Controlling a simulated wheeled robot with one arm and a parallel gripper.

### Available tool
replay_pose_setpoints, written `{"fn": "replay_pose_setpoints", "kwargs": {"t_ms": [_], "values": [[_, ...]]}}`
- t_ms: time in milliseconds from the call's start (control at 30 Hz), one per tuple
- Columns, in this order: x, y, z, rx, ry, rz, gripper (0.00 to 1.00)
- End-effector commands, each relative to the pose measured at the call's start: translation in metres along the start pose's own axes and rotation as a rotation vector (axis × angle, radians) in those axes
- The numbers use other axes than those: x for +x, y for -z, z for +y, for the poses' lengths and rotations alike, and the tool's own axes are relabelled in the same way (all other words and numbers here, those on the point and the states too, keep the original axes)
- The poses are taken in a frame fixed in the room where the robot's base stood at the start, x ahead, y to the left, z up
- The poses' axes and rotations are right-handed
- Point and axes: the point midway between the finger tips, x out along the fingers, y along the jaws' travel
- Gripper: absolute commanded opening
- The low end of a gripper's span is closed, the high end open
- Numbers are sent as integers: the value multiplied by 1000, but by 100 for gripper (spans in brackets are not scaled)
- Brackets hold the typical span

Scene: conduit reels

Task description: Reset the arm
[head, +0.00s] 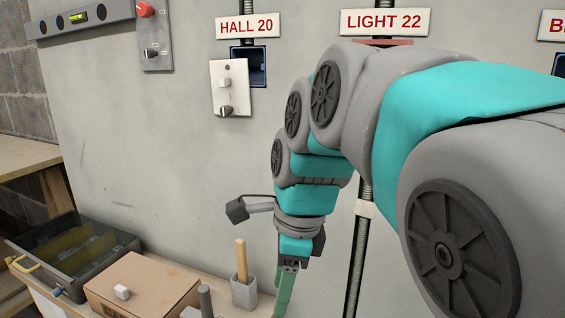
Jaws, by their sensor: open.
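My arm reaches in from the right and bends down in front of the wall. My gripper (285,290) points down at the lower middle of the head view, just right of a small grey holder (244,292) with a wooden handle (241,260) standing in it. The jaws are open; the tip is cut off by the bottom edge, and I cannot tell what is between them.
A black conduit (357,265) runs down the wall.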

Motion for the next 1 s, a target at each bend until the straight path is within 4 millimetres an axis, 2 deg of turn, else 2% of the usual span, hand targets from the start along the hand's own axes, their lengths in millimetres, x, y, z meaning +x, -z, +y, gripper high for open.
{"fn": "replay_pose_setpoints", "kwargs": {"t_ms": [133, 267, 400, 600, 700, 800, 1000], "values": [[20, 37, 19, -200, -30, 26, 54], [43, 74, 47, -448, -76, 45, 54], [68, 108, 80, -733, -130, 48, 54], [103, 148, 133, -1145, -218, 22, 54], [117, 161, 156, -1316, -257, -5, 54], [127, 169, 171, -1442, -279, -25, 54], [134, 175, 183, -1542, -297, -41, 54]]}}
